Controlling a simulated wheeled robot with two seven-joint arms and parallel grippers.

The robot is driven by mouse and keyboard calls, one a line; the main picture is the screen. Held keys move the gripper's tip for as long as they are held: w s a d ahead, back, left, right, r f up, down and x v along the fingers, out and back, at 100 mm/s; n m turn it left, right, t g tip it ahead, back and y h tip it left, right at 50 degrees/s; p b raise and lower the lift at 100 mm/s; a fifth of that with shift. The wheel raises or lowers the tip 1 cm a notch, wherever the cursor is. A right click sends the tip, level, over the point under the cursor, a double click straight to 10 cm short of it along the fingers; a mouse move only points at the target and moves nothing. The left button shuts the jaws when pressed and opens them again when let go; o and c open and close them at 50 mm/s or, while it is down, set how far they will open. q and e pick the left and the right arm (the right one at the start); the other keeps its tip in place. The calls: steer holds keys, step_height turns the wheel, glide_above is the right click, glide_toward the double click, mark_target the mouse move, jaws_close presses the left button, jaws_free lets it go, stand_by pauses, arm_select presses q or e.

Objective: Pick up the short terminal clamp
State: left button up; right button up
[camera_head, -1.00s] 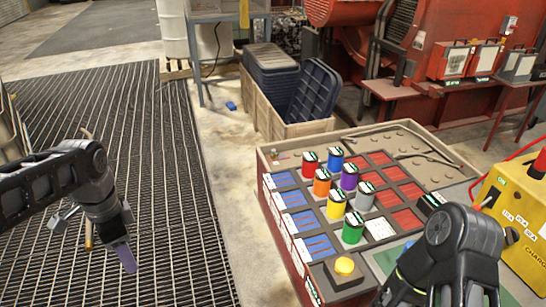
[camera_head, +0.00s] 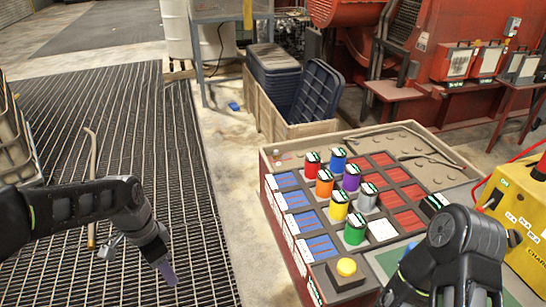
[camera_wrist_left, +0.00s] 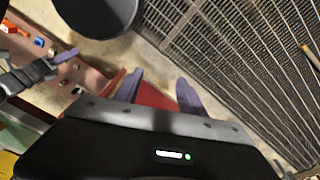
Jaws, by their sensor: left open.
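I cannot pick out the short terminal clamp in either view. My left gripper (camera_head: 168,272) hangs over the metal grating in the head view, left of the red cabinet and apart from it. Its two purple fingers stand apart and empty in the left wrist view (camera_wrist_left: 158,90). My right arm is at the lower right of the head view, and its fingers are hidden there. A dark gripper with a purple finger, which looks like my right one (camera_wrist_left: 64,56), shows at the left of the left wrist view; its opening is unclear.
The red cabinet (camera_head: 290,262) has a sectioned top with several coloured cans and a yellow knob (camera_head: 346,267). A yellow charger (camera_head: 522,215) stands at the right. A wooden crate (camera_head: 263,110) with dark blue bins is behind. The grating (camera_head: 130,90) is mostly clear.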

arm_select(q)
steer(key=s+d+f+n+h, duration=0.1)
steer(key=s+d+f+n, duration=0.2)
steer(key=d+f, duration=0.5)
steer(key=s+d+f+n+h, duration=0.1)
steer(key=s+d+f+n, duration=0.3)
steer(key=f, duration=0.7)
steer(key=s+d+f+n+h, duration=0.1)
steer(key=s+d+f+n, duration=0.3)
steer(key=s+d+f, duration=0.2)
steer(key=s+f, duration=0.2)
steer(key=s, duration=0.2)
steer(key=shift+s+d+f, duration=0.15)
steer(key=shift+d+f, duration=0.05)
steer(key=shift+d, duration=0.1)
steer(key=shift+c, duration=0.5)
